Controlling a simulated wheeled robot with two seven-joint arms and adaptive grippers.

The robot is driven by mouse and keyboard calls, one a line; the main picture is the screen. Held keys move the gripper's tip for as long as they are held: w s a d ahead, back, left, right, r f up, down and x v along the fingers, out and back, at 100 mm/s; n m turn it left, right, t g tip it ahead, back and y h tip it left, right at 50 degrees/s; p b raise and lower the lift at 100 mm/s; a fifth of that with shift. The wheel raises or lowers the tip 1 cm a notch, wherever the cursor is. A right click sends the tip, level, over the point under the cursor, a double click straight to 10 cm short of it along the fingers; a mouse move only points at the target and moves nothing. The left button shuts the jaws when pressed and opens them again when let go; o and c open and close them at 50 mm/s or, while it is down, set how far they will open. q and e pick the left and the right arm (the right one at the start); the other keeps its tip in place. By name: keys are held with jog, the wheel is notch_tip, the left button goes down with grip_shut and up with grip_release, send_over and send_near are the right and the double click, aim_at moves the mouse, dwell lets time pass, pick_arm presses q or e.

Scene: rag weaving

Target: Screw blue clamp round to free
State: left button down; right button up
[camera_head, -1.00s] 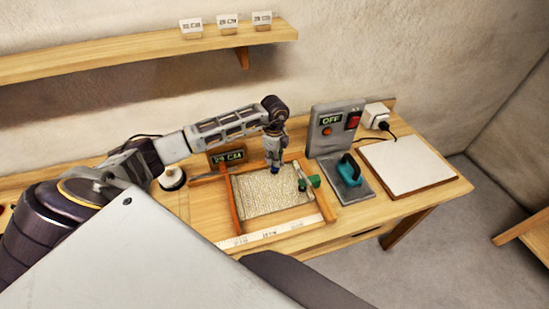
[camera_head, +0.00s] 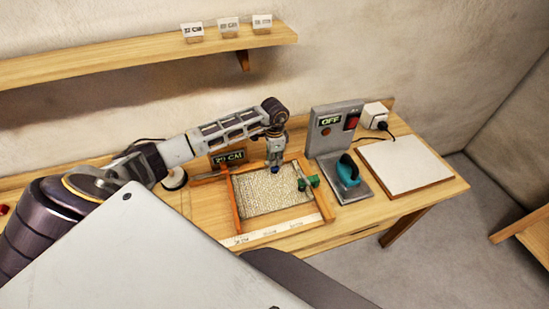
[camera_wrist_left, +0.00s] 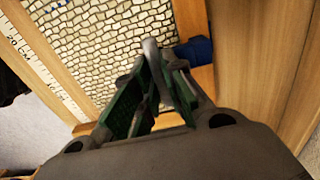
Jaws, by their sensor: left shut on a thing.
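The blue clamp (camera_wrist_left: 197,50) sits at a corner of the wooden frame, beside the woven mat, in the left wrist view. A grey metal bar (camera_wrist_left: 151,55) stands next to it, between my fingertips. My left gripper (camera_wrist_left: 160,82), with green finger pads, is shut on this bar, which looks like part of the clamp; the exact contact is partly hidden by the fingers. In the head view my left gripper (camera_head: 275,163) points down at the far edge of the woven mat (camera_head: 265,192). My right gripper is not in view.
A green clamp (camera_head: 309,182) sits on the frame's right side. A teal-handled tool (camera_head: 348,172) stands on a grey plate before the OFF switch box (camera_head: 332,130). A white-topped board (camera_head: 405,160) lies right. A dark sign (camera_head: 229,157) stands behind the frame.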

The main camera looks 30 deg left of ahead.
pick_arm(q)
jog(key=shift+r+n, duration=0.1)
jog(key=shift+n, duration=0.2)
jog(key=c, duration=1.5)
grip_release()
jog(key=shift+r, duration=0.1)
jog(key=shift+r, duration=5.85)
